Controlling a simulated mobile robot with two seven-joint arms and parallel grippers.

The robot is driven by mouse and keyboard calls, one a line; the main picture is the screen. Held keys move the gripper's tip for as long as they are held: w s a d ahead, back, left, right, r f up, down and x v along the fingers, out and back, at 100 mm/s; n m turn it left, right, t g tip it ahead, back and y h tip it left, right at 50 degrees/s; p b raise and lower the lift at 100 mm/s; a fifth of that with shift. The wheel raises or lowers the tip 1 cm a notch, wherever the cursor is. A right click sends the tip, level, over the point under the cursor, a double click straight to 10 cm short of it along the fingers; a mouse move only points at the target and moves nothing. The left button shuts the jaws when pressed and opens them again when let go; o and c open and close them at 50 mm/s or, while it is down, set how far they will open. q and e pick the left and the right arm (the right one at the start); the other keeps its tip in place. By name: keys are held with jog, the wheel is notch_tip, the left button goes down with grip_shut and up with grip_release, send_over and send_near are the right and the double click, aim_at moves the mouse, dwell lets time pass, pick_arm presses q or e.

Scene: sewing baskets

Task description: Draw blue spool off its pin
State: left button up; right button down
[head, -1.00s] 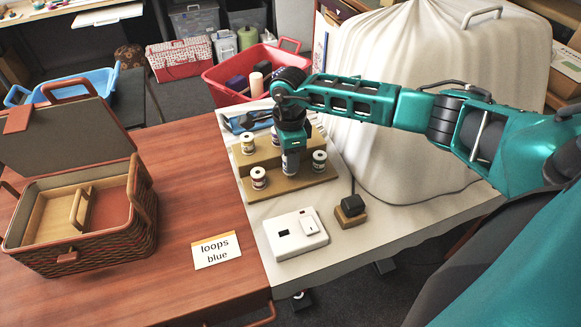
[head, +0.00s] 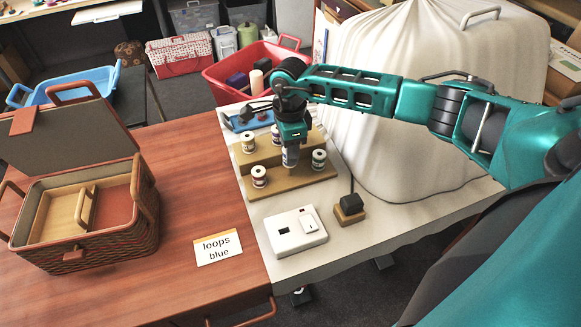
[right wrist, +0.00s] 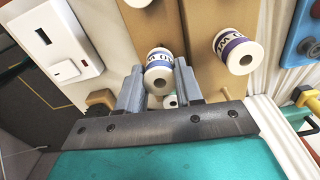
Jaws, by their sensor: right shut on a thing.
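My right gripper (head: 291,150) is shut on a white spool with a dark blue printed band (right wrist: 158,68); the spool sits between the two fingers in the right wrist view. In the head view the held spool (head: 290,158) is partly covered by the fingers, above the stepped wooden rack (head: 300,184). Whether a pin is still inside it is hidden. Other spools stand on the rack: one at back left (head: 248,142), one at front left (head: 259,176), one at right (head: 319,159), and one partly behind the gripper. My left gripper is not in view.
An open wicker basket (head: 105,245) with a wooden tray stands at left. A card (head: 218,249) reads "loops blue". A white switch box (head: 295,232) and a small black-topped block (head: 349,207) stand in front of the rack. A white draped cover (head: 420,110) rises behind my right arm.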

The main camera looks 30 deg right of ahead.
jog(key=shift+r, duration=0.15)
jog(key=shift+r+p, duration=0.3)
jog(key=shift+r, duration=1.55)
